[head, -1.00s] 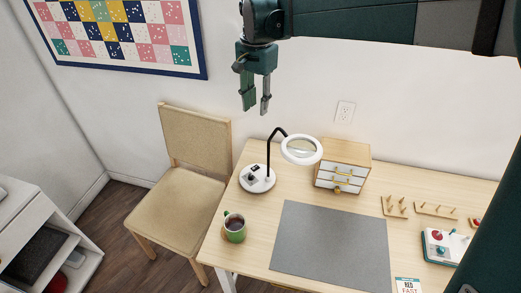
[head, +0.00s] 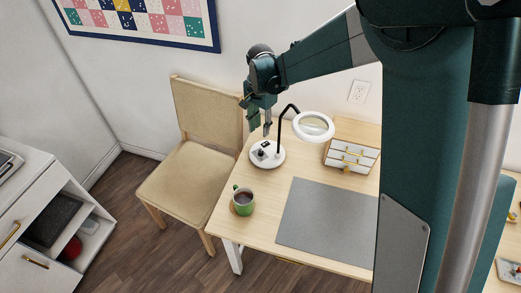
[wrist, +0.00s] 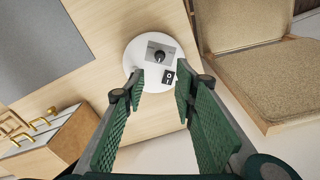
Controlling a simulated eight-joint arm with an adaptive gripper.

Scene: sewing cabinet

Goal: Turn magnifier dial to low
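The magnifier lamp stands on the desk, with a round white base (head: 267,155), a black bent neck and a white ring head (head: 314,126). In the wrist view the base carries a dark dial (wrist: 159,57) on a grey plate and, beside it, a black rocker switch (wrist: 168,77). The dial's marks are too small to read. My gripper (wrist: 159,93) is open and empty, its fingers pointing at the base, with the switch and dial beyond the tips. In the head view my gripper (head: 260,129) is above the base, partly hidden by its own links.
A green mug (head: 243,201) stands near the desk's left edge. A small drawer unit (head: 352,156) is right of the lamp, and a grey mat (head: 325,222) covers the desk's middle. A beige chair (head: 193,184) stands left of the desk. My arm hides the desk's right side.

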